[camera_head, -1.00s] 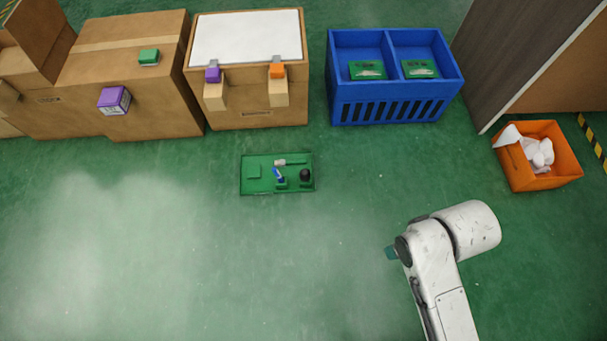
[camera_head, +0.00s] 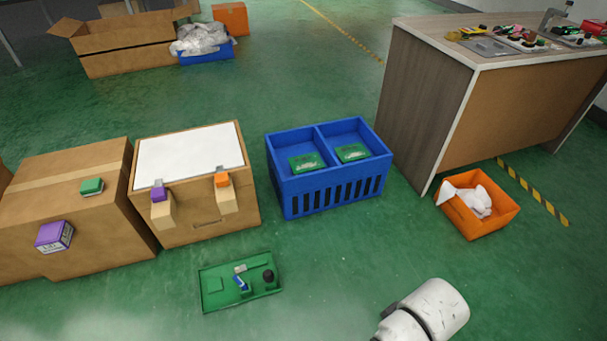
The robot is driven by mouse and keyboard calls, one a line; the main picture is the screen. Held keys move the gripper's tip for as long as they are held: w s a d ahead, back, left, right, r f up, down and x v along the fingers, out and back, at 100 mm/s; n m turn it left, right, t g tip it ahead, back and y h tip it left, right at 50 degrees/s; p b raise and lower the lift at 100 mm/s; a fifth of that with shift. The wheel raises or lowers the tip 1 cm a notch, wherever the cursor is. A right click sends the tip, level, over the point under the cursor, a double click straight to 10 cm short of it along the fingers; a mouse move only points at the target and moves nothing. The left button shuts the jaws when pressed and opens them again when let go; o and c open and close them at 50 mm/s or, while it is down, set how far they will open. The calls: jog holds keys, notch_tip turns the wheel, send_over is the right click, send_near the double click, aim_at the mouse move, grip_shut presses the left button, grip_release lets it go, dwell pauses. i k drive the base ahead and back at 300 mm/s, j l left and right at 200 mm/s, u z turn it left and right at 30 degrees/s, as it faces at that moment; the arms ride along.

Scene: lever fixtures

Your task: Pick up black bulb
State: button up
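A black bulb (camera_head: 268,276) stands on the right side of a green board (camera_head: 212,298) that lies on the floor. A small blue and white lever piece (camera_head: 241,283) is on the same board, left of the bulb. Part of my white arm shows at the bottom right, apart from the board. My gripper is outside the picture.
Behind the board stand a cardboard box with a white top (camera_head: 187,157) and a blue two-compartment crate (camera_head: 331,190). An orange bin (camera_head: 478,220) and a wooden counter (camera_head: 428,105) are at the right. Another cardboard box (camera_head: 65,205) stands left. The floor around the board is clear.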

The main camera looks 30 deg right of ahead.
aim_at(267, 275)
jog(key=i+l, duration=0.1)
jog(key=i, duration=0.5)
jog(key=i+l+u, duration=0.1)
jog(key=i, duration=0.55)
